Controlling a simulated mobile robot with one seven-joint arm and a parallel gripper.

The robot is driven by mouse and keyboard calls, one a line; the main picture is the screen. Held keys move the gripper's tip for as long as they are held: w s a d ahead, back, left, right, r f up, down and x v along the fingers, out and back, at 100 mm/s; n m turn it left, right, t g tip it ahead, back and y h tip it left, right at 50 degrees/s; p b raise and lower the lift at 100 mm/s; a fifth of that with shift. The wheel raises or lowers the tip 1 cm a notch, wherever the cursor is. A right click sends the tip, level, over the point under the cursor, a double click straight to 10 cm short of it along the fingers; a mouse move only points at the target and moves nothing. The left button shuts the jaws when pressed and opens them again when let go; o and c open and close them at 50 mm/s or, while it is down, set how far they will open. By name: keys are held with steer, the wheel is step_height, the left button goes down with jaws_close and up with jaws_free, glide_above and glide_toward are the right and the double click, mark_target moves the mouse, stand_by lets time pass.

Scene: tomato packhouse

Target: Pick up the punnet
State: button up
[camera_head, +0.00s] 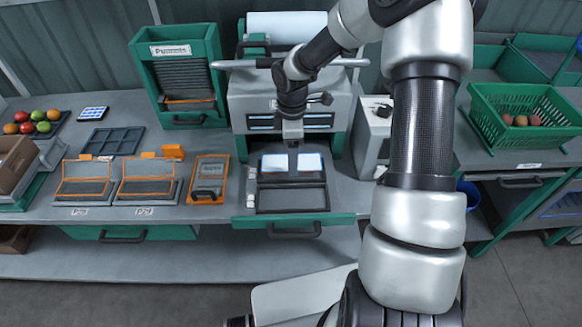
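A green dispenser (146,72) at the back left carries a label that seems to read "Punnets". A stack of dark, ribbed pieces shows inside it, with an orange strip at its foot; I cannot make out a single punnet there. My gripper (293,170) points down over a dark tray (292,201) in front of the grey machine, apart from the dispenser. The gripper is seen edge-on and small, so its finger gap and anything between the fingers cannot be made out. A pale blue-white sheet or panel (310,162) lies behind the gripper tip.
The grey machine (245,100) with a white roll (285,24) stands behind my gripper. Orange-framed trays (145,188) and a dark compartment tray (114,141) lie on the left bench. Tomatoes (38,115) lie far left. A green crate (490,125) with tomatoes stands right.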

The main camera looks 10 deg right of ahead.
steer(key=shift+w+a+f, duration=0.1)
steer(key=shift+f, duration=1.35)
steer(key=c, duration=0.9)
steer(key=shift+r, duration=0.1)
